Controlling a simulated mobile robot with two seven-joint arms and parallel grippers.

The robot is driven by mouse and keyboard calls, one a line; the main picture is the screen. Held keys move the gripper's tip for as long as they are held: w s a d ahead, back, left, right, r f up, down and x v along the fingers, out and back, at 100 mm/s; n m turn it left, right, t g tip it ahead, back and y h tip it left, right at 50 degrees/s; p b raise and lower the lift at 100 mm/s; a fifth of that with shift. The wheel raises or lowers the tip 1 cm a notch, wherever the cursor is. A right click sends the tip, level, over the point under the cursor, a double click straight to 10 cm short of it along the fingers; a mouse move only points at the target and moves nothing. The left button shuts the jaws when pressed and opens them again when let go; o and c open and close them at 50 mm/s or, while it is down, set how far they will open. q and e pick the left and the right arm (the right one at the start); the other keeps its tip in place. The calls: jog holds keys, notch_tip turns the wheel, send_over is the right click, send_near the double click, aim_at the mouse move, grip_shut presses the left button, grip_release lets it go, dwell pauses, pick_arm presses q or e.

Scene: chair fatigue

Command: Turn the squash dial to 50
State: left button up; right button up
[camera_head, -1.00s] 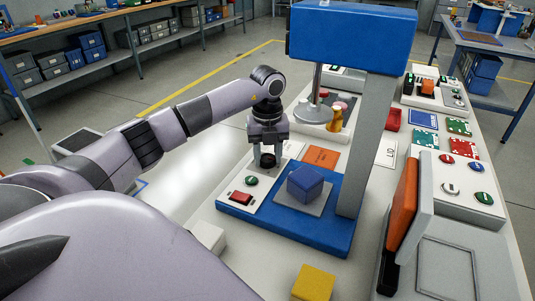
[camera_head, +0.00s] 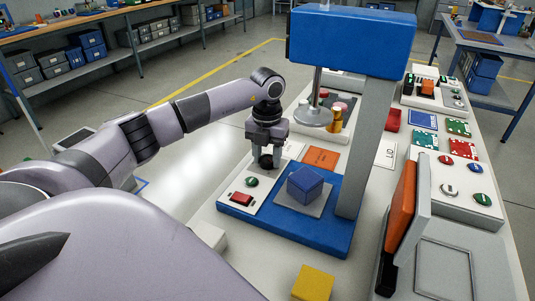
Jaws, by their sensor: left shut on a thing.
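The squash dial is a black knob (camera_head: 266,162) on the white control panel (camera_head: 236,210) at the left of a blue press machine (camera_head: 290,237). My left gripper (camera_head: 266,158) points down over the knob and is shut on it, hiding most of it. A green button (camera_head: 251,182) and a red switch (camera_head: 241,199) sit on the same panel, nearer to me. A blue cube (camera_head: 305,185) lies on the press's grey plate, and a round grey press foot (camera_head: 313,116) hangs above and behind it. The dial's marks are too small to read. My right gripper is not in view.
A yellow cube (camera_head: 313,283) lies on the near table. An orange padded fixture (camera_head: 398,215) stands at the right. Button panels (camera_head: 455,182) and colored cards (camera_head: 459,127) fill the right side. The tall grey post (camera_head: 367,145) rises right of the cube.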

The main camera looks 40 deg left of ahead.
aim_at(266, 159)
pick_arm(q)
jog(key=m, duration=0.6)
jog(key=shift+a+r, duration=0.1)
jog(key=shift+a, duration=0.05)
jog(key=shift+m, duration=0.4)
jog(key=o, duration=1.1)
jog(key=shift+c, duration=0.2)
jog(key=shift+r, duration=3.6)
